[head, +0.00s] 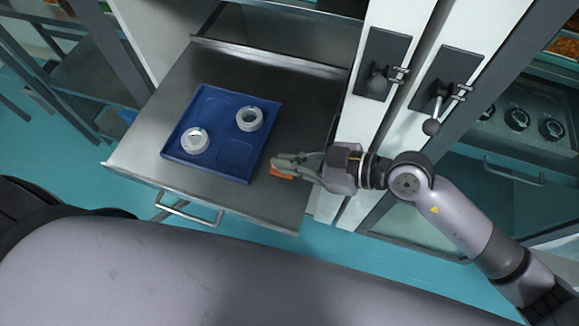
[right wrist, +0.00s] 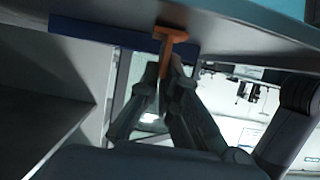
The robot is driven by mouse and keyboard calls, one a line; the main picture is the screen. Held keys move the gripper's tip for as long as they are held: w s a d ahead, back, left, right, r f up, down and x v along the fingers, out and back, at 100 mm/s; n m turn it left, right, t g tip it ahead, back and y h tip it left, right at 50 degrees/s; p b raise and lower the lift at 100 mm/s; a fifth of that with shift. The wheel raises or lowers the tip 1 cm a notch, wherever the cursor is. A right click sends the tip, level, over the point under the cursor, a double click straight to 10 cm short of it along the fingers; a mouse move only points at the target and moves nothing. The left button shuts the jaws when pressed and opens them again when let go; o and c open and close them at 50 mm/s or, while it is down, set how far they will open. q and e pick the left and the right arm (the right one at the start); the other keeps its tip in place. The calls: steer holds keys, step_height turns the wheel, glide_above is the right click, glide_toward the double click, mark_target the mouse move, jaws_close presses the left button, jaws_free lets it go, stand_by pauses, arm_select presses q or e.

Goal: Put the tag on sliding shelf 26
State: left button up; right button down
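The tag is a small orange piece (head: 282,176), partly hidden by the fingers in the head view. In the right wrist view the orange tag (right wrist: 171,35) shows a flat end and a narrow stem running between the fingers. My right gripper (head: 284,163) is shut on it, also seen in the right wrist view (right wrist: 165,78). It holds the tag low over the right part of the pulled-out metal shelf (head: 150,150), right of the blue tray. I cannot tell whether the tag touches the shelf. No shelf number is readable. My left gripper is not in view.
A blue tray (head: 208,91) with two white ring-shaped parts (head: 194,140) (head: 249,118) lies on the shelf. The shelf has a front handle (head: 188,209). White door posts with dark latches (head: 383,65) (head: 442,88) stand at the right. Bare metal surrounds the tray.

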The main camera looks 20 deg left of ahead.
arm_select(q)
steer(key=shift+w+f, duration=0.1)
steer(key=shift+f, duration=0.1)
arm_select(e)
steer(key=shift+f, duration=0.1)
steer(key=c, duration=2.3)
jaws_free()
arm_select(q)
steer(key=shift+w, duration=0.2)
arm_select(e)
steer(key=o, duration=0.5)
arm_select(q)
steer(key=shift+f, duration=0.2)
arm_select(e)
steer(key=v, duration=1.2)
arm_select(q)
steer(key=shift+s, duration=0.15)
